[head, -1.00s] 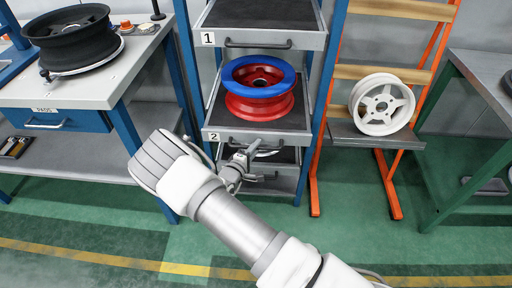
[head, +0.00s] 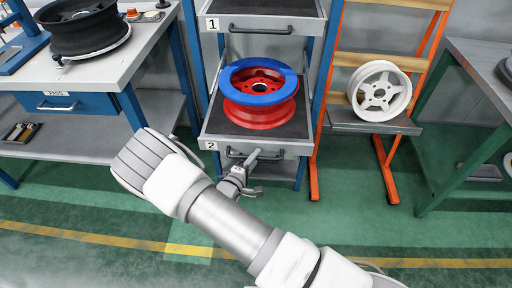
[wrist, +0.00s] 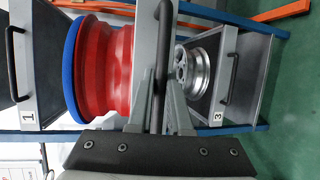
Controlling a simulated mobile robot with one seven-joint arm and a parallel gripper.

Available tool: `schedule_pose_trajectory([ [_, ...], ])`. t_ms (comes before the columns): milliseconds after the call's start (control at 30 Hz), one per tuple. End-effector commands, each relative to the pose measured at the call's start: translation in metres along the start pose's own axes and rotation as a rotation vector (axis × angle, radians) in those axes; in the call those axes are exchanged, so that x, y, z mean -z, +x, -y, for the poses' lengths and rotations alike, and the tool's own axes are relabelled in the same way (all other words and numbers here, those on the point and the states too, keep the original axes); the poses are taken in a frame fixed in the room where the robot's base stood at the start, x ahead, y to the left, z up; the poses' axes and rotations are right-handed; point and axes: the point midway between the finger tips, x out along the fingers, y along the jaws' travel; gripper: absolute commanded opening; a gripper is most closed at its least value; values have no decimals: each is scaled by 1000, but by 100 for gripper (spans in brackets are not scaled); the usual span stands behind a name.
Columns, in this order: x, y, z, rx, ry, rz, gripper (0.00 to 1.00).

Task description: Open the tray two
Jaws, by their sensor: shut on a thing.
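Tray two (head: 292,150) is the middle tray of the blue-posted rack, with a "2" label at its left front corner. It sticks out well beyond tray one (head: 262,26) above it. A red wheel rim with a blue upper ring (head: 262,110) lies on it. My gripper (head: 252,160) is at the tray's front, shut on the dark bar handle (head: 234,154). In the wrist view, turned sideways, the fingers (wrist: 158,115) close around the handle (wrist: 164,20) in front of the grey front panel (wrist: 142,45).
Tray three (wrist: 225,75), with a silver wheel, is below. A workbench (head: 95,98) with a black rim (head: 82,32) stands at left. An orange stand (head: 318,150) holds a white wheel (head: 380,92) at right. The green floor (head: 400,220) in front is clear.

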Motion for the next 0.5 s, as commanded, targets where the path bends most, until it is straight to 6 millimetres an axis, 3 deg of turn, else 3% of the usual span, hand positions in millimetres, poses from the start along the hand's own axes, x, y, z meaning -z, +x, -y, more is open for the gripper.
schedule_pose_trajectory([
  [200, -20, -52, 9, 1, -4, -4, 0],
  [500, -39, -97, 21, 1, -2, -3, 0],
])
